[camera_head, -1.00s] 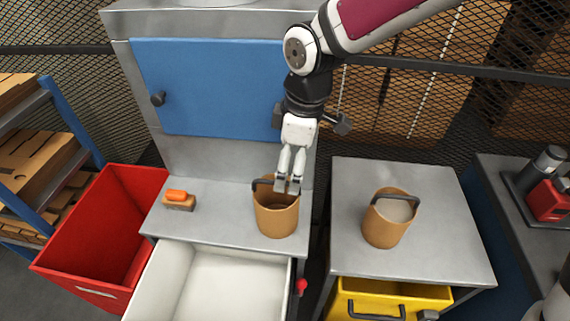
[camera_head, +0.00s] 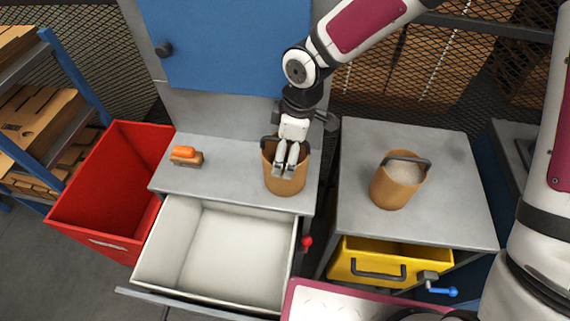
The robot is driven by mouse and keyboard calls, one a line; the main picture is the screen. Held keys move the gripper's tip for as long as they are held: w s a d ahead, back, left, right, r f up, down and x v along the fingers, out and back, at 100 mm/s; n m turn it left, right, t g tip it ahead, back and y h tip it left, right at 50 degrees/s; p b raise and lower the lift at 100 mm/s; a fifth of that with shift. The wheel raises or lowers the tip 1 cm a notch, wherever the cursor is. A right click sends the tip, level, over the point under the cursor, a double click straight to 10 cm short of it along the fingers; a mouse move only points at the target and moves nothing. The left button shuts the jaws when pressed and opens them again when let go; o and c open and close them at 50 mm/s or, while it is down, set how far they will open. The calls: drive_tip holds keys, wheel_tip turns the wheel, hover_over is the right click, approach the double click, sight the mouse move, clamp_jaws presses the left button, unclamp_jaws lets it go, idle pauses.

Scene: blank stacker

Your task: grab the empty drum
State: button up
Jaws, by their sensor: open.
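The empty drum (camera_head: 285,184) is a brown, open-topped bucket with a dark handle. It stands upright on the grey ledge below the blue door. My gripper (camera_head: 284,175) is open, with its white fingers and grey tips in front of or inside the drum's mouth; I cannot tell how deep they are or whether they touch it. Part of the drum's rim and handle is hidden behind the gripper. A second brown drum (camera_head: 391,193), filled with pale material, stands on the right table.
An orange-topped brush (camera_head: 186,155) lies left on the ledge (camera_head: 225,184). A white drawer (camera_head: 218,250) is open below it, with a red knob (camera_head: 306,243) beside it. A red bin (camera_head: 105,190) stands left. A yellow drawer (camera_head: 390,262) sits under the right table (camera_head: 450,190).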

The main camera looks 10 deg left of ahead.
drive_tip(key=shift+a+f, duration=0.2)
drive_tip(key=shift+f, duration=1.3)
drive_tip(key=shift+c, duration=0.2)
drive_tip(key=c, duration=0.9)
drive_tip(key=shift+r, duration=0.1)
